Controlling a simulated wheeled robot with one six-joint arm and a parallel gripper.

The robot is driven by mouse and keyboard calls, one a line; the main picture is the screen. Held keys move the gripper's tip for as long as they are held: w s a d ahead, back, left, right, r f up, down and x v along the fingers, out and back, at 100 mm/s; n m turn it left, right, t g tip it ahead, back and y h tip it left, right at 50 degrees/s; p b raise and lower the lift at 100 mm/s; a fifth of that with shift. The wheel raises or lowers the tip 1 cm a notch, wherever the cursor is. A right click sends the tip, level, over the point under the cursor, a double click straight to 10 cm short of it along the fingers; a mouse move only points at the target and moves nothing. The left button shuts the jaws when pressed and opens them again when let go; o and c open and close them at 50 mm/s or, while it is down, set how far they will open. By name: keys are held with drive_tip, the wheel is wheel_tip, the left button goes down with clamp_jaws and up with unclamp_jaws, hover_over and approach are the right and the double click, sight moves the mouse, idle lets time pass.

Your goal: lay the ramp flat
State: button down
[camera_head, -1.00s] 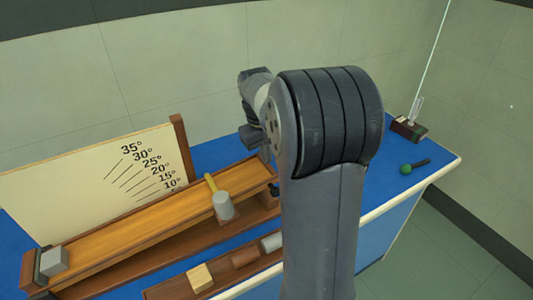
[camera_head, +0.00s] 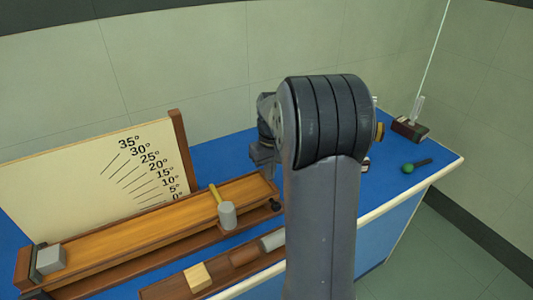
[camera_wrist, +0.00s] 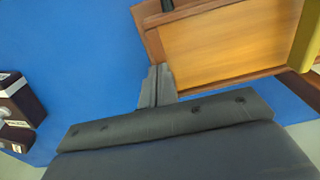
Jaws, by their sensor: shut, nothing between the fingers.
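The ramp (camera_head: 150,231), an orange-brown board with a darker rim, lies low along its base, with its right end beside the bottom of the angle scale (camera_head: 110,170).
A grey block (camera_head: 51,259) sits at the ramp's left end. A yellow-handled, grey-headed mallet (camera_head: 227,215) is near its right end. A wooden tray (camera_head: 165,292) with several blocks lies in front. A green-tipped rod (camera_head: 408,168) lies right.

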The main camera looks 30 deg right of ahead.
drive_tip(key=shift+s+a+f, duration=0.1)
drive_tip(key=shift+s+f, duration=0.05)
drive_tip(key=shift+f, duration=0.35)
drive_tip(key=shift+s+f, duration=0.15)
drive_tip(key=shift+f, duration=0.35)
drive_tip(key=r+p, duration=0.1)
drive_tip(key=r, duration=0.1)
drive_tip(key=r+p, duration=0.3)
drive_tip(key=r, duration=0.1)
drive_tip(key=shift+w+r+p, duration=0.25)
drive_tip(key=shift+r+p, duration=0.1)
wheel_tip(320, 180, up, 9)
drive_tip(key=b, duration=0.1)
drive_tip(key=shift+r, duration=0.15)
wheel_tip(320, 180, down, 13)
drive_tip(key=shift+w+f+b, duration=0.1)
drive_tip(key=shift+b, duration=0.85)
drive_tip(key=shift+f+b, duration=0.4)
drive_tip(key=shift+f, duration=0.15)
drive_tip(key=shift+s, duration=0.2)
